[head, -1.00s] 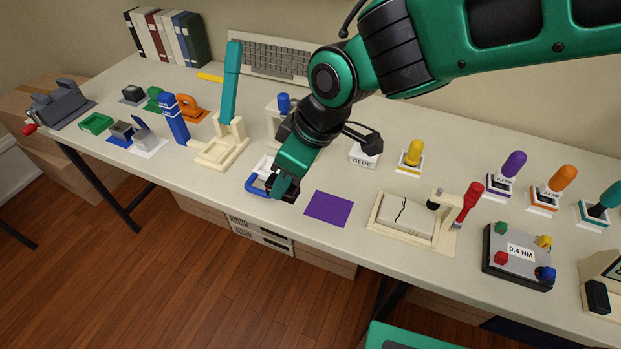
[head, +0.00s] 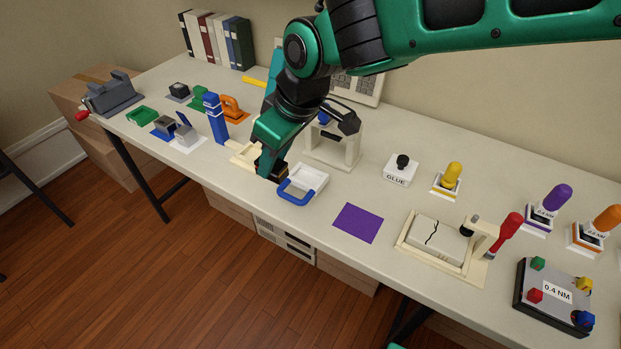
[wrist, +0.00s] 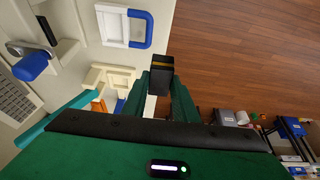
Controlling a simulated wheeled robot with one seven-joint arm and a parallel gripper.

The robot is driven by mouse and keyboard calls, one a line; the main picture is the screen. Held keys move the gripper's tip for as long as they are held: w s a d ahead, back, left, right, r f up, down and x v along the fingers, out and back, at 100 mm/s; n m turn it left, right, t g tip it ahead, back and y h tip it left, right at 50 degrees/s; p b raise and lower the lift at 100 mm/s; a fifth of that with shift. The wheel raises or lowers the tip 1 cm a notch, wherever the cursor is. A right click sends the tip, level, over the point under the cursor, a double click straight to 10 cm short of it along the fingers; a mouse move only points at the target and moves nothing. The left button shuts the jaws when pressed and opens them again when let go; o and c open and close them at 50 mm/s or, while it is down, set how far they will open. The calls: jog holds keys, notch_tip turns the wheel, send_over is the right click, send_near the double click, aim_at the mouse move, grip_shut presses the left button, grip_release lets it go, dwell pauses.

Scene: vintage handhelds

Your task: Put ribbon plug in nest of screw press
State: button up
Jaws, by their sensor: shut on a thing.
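My gripper (head: 270,166) is shut on a small black block with an orange stripe, which I take to be the ribbon plug; the block (wrist: 161,72) shows between the fingertips in the wrist view. It is held over the bench's front side, near the cream base (head: 243,155) of the teal-lever fixture. The cream frame with a blue knob (head: 347,150) appears to be the screw press. A white tray with a blue handle (head: 296,193) lies in front of it, just right of my gripper; the tray (wrist: 113,28) looks empty in the wrist view. My arm partly hides the frame.
A purple mat (head: 358,223) lies right of the tray. A tall blue post (head: 215,118) and small parts stand left. The front edge is close.

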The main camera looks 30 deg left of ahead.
jog(key=shift+a+r, duration=0.1)
jog(key=shift+a, duration=0.6)
jog(key=shift+w+a, duration=0.1)
jog(key=shift+w, duration=0.2)
send_over(304, 178)
jog(key=d, duration=0.2)
jog(key=f, duration=0.6)
jog(key=shift+w+a+f, duration=0.1)
jog(key=shift+a+f, duration=0.1)
jog(key=shift+f, duration=2.2)
jog(key=shift+f, duration=0.35)
